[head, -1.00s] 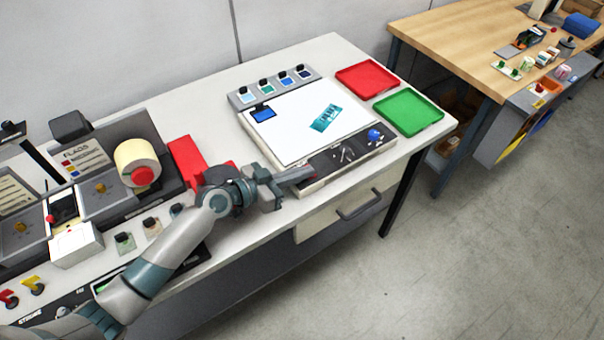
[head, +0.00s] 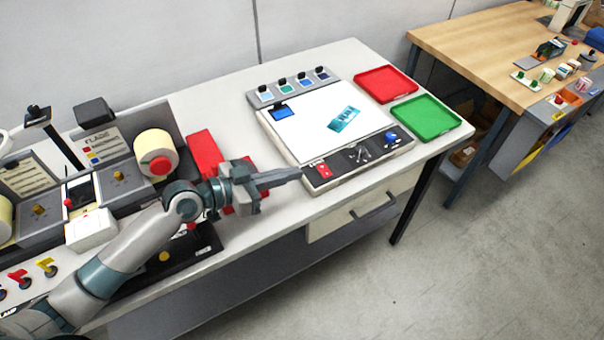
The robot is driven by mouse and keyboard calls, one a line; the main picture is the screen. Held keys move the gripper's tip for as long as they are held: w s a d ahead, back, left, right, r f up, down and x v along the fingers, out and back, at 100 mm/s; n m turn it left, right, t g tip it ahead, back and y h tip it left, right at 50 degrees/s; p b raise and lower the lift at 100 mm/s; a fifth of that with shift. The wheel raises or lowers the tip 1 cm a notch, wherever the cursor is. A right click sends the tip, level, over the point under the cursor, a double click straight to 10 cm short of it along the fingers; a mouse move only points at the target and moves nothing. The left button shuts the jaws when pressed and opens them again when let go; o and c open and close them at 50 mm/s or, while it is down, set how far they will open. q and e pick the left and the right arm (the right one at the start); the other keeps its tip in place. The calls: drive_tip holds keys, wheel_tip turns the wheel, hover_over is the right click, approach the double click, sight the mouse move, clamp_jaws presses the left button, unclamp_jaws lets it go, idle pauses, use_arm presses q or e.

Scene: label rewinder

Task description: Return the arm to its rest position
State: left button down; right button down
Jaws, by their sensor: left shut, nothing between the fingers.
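My left arm comes in from the lower left over the white bench. Its gripper (head: 296,175) is shut and empty, pointing right, in front of the near-left corner of the white inspection panel (head: 310,131). The gripper hides part of the red piece (head: 206,152) behind it. A teal label (head: 344,119) lies on the panel, apart from the gripper. My right gripper is not in view.
A label rewinder with a cream roll (head: 155,143) stands at the left of the bench. A red tray (head: 386,84) and a green tray (head: 426,117) lie at the bench's right end. A wooden table (head: 470,60) stands further right. Floor shows between and in front.

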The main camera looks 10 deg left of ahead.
use_arm(q)
drive_tip(key=shift+s+a+r, duration=0.15)
drive_tip(key=shift+s+a, duration=0.15)
drive_tip(key=shift+a, duration=0.1)
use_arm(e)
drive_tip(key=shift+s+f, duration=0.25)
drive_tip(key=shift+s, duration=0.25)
